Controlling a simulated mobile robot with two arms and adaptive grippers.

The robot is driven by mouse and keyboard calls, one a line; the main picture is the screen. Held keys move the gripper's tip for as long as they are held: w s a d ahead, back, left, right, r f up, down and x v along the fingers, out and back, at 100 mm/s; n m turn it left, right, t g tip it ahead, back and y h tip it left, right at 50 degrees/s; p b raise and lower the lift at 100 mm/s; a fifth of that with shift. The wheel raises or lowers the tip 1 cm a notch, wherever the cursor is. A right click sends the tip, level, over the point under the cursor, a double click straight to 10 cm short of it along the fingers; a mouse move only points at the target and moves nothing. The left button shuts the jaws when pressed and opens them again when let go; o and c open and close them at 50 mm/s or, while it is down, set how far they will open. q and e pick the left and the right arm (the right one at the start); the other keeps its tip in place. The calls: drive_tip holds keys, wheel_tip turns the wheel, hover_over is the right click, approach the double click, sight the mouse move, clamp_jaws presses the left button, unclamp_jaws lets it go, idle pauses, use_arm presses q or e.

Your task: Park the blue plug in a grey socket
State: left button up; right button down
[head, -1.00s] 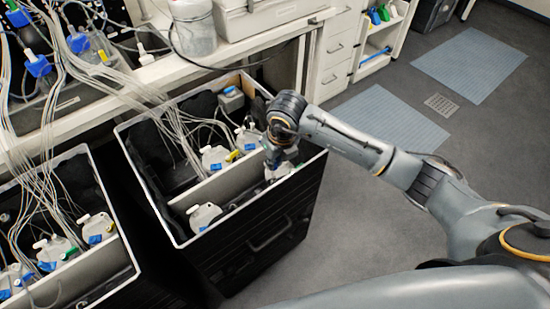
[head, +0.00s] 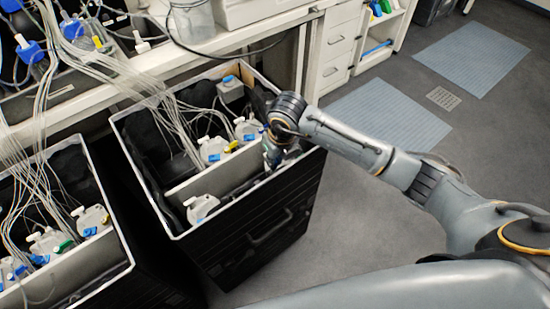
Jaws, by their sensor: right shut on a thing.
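My right gripper (head: 272,155) reaches down into the right end of the black bin with the white rim (head: 146,199). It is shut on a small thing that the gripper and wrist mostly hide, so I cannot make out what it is. White canisters with blue plugs or tags stand in this bin: one at the front (head: 201,208), one in the middle (head: 213,149) and one behind the gripper (head: 247,129). A grey block with a blue top (head: 230,86) sits at the bin's back corner. I cannot clearly make out a grey socket. My left gripper is out of view.
A second bin (head: 113,275) with several canisters stands at left. Bundles of thin tubes (head: 150,98) run from the bench into both bins. A pale divider (head: 206,181) splits the right bin lengthwise. The floor (head: 390,215) at right is clear, with blue mats (head: 470,57).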

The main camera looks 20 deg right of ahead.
drive_tip(key=shift+b+x, duration=0.85)
drive_tip(key=shift+x, duration=0.05)
idle(0.9)
drive_tip(key=c, duration=1.3)
unclamp_jaws()
drive_tip(key=shift+s, duration=0.25)
drive_tip(key=v, duration=1.2)
